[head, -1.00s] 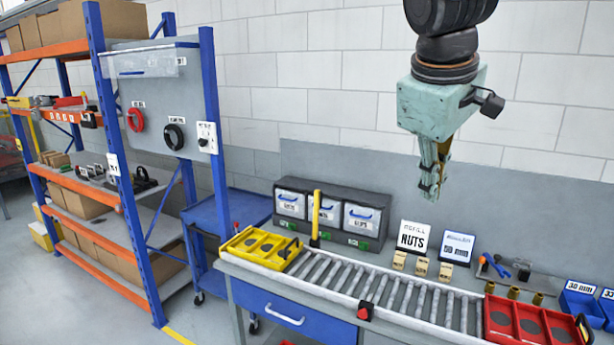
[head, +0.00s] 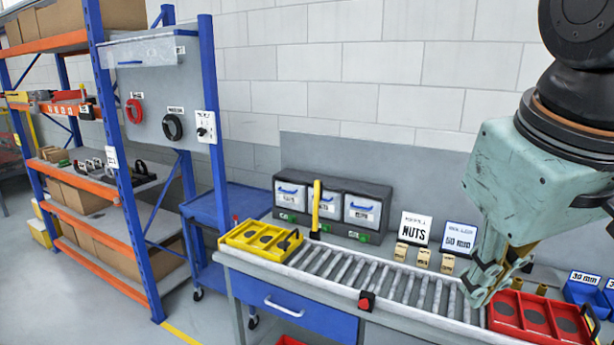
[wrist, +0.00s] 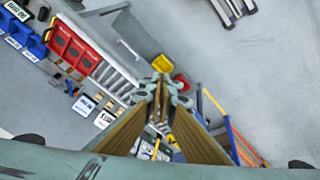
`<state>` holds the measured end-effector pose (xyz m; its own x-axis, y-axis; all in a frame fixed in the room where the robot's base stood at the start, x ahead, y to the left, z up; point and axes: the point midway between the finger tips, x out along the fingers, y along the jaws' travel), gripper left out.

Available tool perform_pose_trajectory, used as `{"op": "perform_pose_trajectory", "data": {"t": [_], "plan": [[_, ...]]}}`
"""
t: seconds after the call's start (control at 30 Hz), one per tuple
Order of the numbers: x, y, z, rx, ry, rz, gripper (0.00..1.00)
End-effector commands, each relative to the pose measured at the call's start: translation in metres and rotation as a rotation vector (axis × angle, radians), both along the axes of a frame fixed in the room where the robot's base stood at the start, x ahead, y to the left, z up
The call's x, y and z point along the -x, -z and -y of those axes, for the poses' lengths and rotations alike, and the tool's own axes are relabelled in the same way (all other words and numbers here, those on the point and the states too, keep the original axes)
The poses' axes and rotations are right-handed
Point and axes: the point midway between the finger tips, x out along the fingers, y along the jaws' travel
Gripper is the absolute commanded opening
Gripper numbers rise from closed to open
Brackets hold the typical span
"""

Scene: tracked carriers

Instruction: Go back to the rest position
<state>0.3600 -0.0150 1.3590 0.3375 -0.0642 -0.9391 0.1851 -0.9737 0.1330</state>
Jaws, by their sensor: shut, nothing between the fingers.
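My gripper (head: 487,282) hangs at the right of the head view, in front of the roller conveyor and beside the red tray. Its fingers are together with nothing between them. In the wrist view the closed fingertips (wrist: 162,82) point out over the scene, with floor and conveyor well below. The rest position itself is not marked in any view.
A roller conveyor (head: 398,289) carries a yellow tray (head: 236,239) at its left and a red tray (head: 497,322) at its right. Grey bins (head: 330,237) and a NUTS sign (head: 414,227) stand behind. A blue-orange shelf (head: 127,225) is at left.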

Motion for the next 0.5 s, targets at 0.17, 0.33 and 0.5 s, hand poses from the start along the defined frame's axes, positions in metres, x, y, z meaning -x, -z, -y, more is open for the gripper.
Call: {"op": "perform_pose_trajectory", "data": {"t": [0.17,0.33,0.5], "plan": [[0.037,0.025,-0.005,-0.052,0.073,0.004,0.00],[0.065,0.044,-0.010,-0.096,0.133,0.006,0.00],[0.082,0.056,-0.014,-0.124,0.172,0.006,0.00]]}}
